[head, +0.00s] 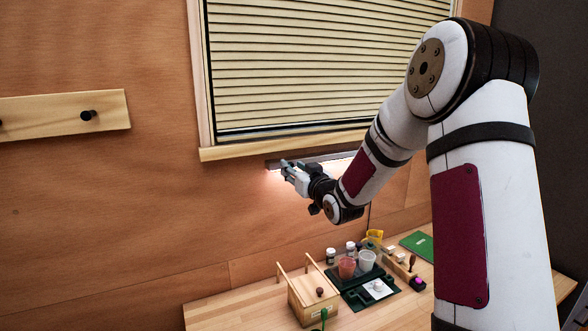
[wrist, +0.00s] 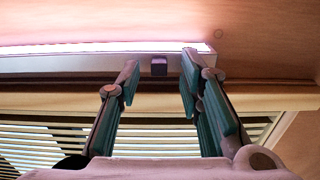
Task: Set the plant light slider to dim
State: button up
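The plant light (head: 327,160) is a slim bar on the wall under the window sill, and it glows. In the wrist view the plant light (wrist: 60,64) has a bright pinkish strip along its edge. A small dark slider knob (wrist: 159,67) sits on its housing, close to the bar's right end in that view. My gripper (head: 284,165) is at the bar's left end in the head view. In the wrist view my gripper (wrist: 160,61) is open, with one finger on each side of the knob and a gap to each. The knob is hidden in the head view.
A window with closed blinds (head: 310,70) and a wooden sill (head: 240,152) are right above the bar. A peg rail (head: 60,115) is on the left wall.

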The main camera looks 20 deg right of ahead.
jog(key=s, duration=1.1)
jog(key=shift+s, duration=0.25)
jog(key=s+a+g, duration=0.4)
jog(key=s+a, duration=0.1)
jog(key=s, duration=0.6)
jog(key=s+a+g, duration=0.4)
jog(key=s+a, duration=0.1)
jog(key=s, duration=0.6)
jog(key=s+a+g, duration=0.5)
jog(key=s, duration=0.6)
dwell(0.8)
